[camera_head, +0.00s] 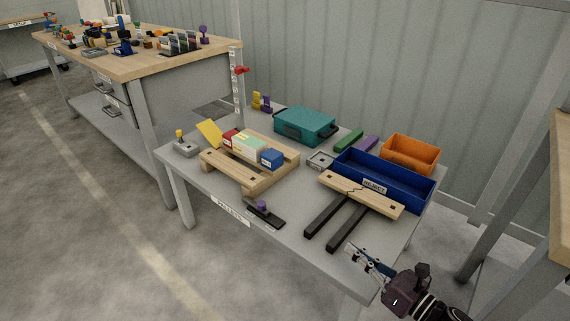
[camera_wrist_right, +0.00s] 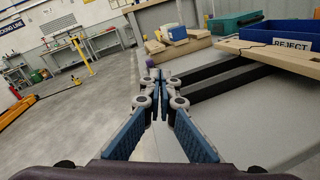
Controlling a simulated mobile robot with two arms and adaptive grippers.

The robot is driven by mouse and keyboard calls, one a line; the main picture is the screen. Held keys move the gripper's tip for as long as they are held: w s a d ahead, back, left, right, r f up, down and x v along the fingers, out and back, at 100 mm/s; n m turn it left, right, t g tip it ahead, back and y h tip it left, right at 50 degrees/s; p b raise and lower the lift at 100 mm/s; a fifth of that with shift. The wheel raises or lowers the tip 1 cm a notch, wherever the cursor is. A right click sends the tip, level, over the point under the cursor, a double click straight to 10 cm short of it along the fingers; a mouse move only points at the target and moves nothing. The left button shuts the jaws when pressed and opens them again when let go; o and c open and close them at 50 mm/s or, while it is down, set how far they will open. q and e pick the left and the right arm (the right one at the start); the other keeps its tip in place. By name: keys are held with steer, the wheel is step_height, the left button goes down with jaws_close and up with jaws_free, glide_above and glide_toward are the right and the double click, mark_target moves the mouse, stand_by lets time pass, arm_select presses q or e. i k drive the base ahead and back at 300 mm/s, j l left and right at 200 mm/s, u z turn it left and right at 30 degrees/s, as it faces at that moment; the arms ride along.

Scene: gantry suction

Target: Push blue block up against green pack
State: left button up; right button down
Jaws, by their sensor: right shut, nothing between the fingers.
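The blue block (camera_head: 272,160) sits at the right end of a row on a small wooden pallet (camera_head: 252,186). The pale green pack (camera_head: 249,146) is just left of it, with a red block (camera_head: 230,136) beyond. Blue block and pack look very close; I cannot tell whether they touch. The blue block also shows far off in the right wrist view (camera_wrist_right: 178,33). My right gripper (camera_head: 351,248) is shut and empty at the table's front right edge, well away from the pallet; its closed fingers show in the wrist view (camera_wrist_right: 160,78). My left gripper is out of view.
Right of the pallet, a wooden board (camera_head: 361,194) and dark fork-like bars (camera_head: 343,227) lie before a blue REJECT bin (camera_head: 384,178). An orange bin (camera_head: 410,154) and teal case (camera_head: 304,125) stand behind. A dark plate with a purple knob (camera_head: 263,210) lies in front of the pallet.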

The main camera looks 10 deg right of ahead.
mark_target(272, 159)
steer(key=i, duration=1)
